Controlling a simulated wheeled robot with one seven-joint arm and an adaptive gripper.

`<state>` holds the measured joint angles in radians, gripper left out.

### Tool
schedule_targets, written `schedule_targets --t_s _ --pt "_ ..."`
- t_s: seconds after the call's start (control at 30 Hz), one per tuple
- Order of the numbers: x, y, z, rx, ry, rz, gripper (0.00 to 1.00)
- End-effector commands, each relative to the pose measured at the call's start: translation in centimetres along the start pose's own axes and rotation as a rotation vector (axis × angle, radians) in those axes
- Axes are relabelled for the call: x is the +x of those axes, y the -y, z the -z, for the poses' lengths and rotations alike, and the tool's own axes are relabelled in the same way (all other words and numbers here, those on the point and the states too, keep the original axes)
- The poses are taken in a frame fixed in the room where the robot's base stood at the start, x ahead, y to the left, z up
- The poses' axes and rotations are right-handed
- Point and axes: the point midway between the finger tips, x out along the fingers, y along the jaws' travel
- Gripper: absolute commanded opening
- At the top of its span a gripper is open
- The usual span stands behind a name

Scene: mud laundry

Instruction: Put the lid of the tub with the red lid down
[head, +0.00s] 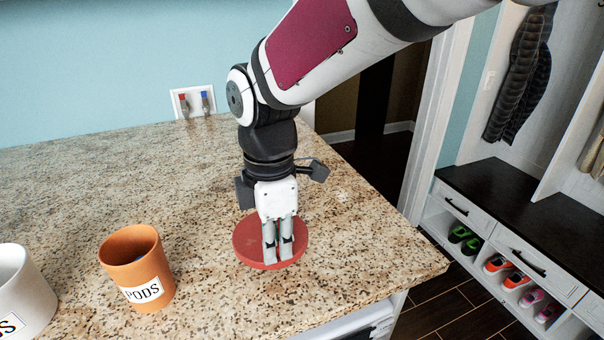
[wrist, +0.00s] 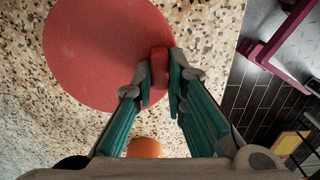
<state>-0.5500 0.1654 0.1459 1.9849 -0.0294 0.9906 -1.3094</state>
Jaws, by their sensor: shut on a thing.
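The red lid (head: 243,243) is a round flat disc at the right part of the granite counter in the head view. It also shows in the wrist view (wrist: 95,45), with a small red knob (wrist: 159,66) at its right side. My gripper (head: 278,254) points down over the lid, its fingers close together. In the wrist view my gripper (wrist: 160,85) is shut on the knob. Whether the lid touches the counter or is just above it, I cannot tell. An orange tub (head: 138,268) marked "PODS" stands open, without a lid, left of the lid.
A white tub (head: 22,290) stands at the left edge of the head view. The granite counter (head: 130,165) is clear behind the tubs. Its right edge lies a short way right of the lid. A bench with shoe cubbies (head: 510,220) stands beyond.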

Motion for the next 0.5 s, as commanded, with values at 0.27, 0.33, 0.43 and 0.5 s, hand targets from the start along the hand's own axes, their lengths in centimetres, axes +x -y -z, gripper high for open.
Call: schedule_targets --t_s 0.27,0.33,0.43,0.5 --pt "3.4 -0.1 -0.1 0.000 0.000 0.001 0.00" --pt "3.3 0.0 0.0 0.001 0.000 0.000 0.00" --pt "3.2 0.1 0.0 0.001 0.000 0.000 0.00" --pt "3.2 0.1 0.0 0.001 0.000 0.000 0.00"
